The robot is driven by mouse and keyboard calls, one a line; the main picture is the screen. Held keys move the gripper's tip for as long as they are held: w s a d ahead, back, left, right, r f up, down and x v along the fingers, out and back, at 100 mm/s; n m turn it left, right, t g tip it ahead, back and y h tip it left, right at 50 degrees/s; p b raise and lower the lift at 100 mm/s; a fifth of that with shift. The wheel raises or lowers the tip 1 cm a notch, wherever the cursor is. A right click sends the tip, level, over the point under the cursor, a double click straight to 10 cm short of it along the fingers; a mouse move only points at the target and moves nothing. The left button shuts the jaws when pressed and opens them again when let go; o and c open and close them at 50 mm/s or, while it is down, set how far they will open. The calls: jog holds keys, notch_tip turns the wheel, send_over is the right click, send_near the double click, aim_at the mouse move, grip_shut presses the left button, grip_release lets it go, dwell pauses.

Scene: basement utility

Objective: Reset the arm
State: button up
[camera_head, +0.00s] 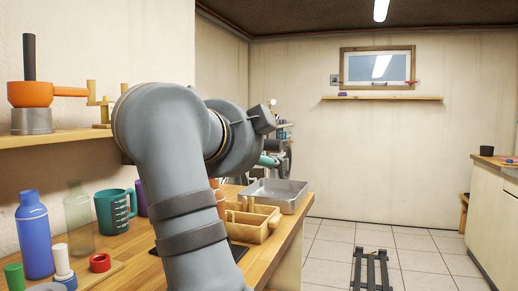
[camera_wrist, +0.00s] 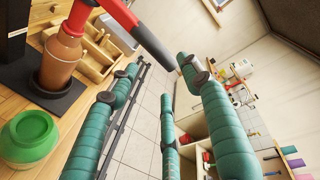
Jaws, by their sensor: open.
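My arm fills the middle of the head view, bent over the workbench (camera_head: 140,263). My gripper shows there only as a small teal part (camera_head: 268,160) behind the arm. In the wrist view my gripper (camera_wrist: 158,80) has its teal fingers spread apart, with nothing between them. Past the fingers are floor tiles and distant furniture. A brown bottle (camera_wrist: 62,62) stands on a black mat (camera_wrist: 58,96) at the left, beside the fingers.
A wooden divided tray (camera_head: 257,230) and a metal basin (camera_head: 277,193) sit on the bench. A blue bottle (camera_head: 34,235), a clear bottle (camera_head: 78,210) and a teal jug (camera_head: 114,212) stand at the left. A green pot (camera_wrist: 30,138) is near the fingers. Floor right of the bench looks mostly clear.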

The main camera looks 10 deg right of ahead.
aim_at(270, 144)
jog(key=shift+w+d, duration=0.1)
jog(key=shift+w, duration=0.05)
jog(key=x, duration=0.7)
jog(key=shift+w+d, duration=0.1)
jog(key=shift+w+r+p, duration=0.1)
jog(key=shift+r+p, duration=0.3)
jog(key=shift+p, duration=0.1)
jog(key=shift+r, duration=0.25)
